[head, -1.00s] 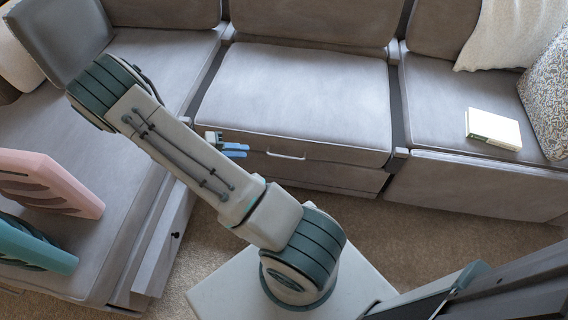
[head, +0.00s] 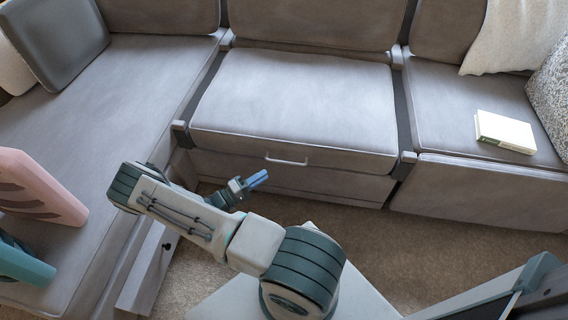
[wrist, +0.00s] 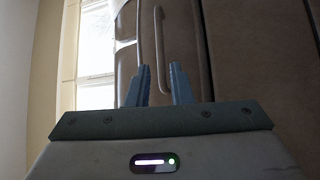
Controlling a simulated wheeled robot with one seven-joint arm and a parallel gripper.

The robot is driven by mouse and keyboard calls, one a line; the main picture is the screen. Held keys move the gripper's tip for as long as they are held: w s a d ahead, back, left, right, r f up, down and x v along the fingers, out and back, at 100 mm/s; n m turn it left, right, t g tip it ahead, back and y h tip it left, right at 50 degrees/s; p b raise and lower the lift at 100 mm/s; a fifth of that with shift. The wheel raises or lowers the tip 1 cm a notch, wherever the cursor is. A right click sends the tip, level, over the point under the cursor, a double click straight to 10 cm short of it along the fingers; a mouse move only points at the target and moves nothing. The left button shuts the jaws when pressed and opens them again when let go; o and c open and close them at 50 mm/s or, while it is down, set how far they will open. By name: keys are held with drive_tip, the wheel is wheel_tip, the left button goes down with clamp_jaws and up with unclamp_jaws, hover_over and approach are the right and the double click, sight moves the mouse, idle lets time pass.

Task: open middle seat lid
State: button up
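The middle seat lid (head: 295,105) is a grey cushioned seat lying flat and closed between the two side seats. A pale bar handle (head: 287,161) is on its front edge. In the wrist view the handle (wrist: 161,50) looks like an upright curved bar just beyond the fingertips. My gripper (head: 258,180) is below and slightly left of the handle in the head view, in front of the seat base. No contact with the handle shows.
A book (head: 505,131) lies on the right seat. A pink object (head: 40,188) and a teal one (head: 22,262) rest on the left seat section. An open drawer (head: 150,270) juts out below that section. Carpet (head: 400,250) is clear at front right.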

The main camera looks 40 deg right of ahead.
sight(284, 162)
drive_tip(key=d, duration=0.3)
drive_tip(key=d+r+b, duration=0.1)
drive_tip(key=d, duration=0.6)
drive_tip(key=shift+s+r, duration=0.15)
drive_tip(key=shift+s, duration=0.25)
drive_tip(key=shift+a, duration=0.1)
clamp_jaws()
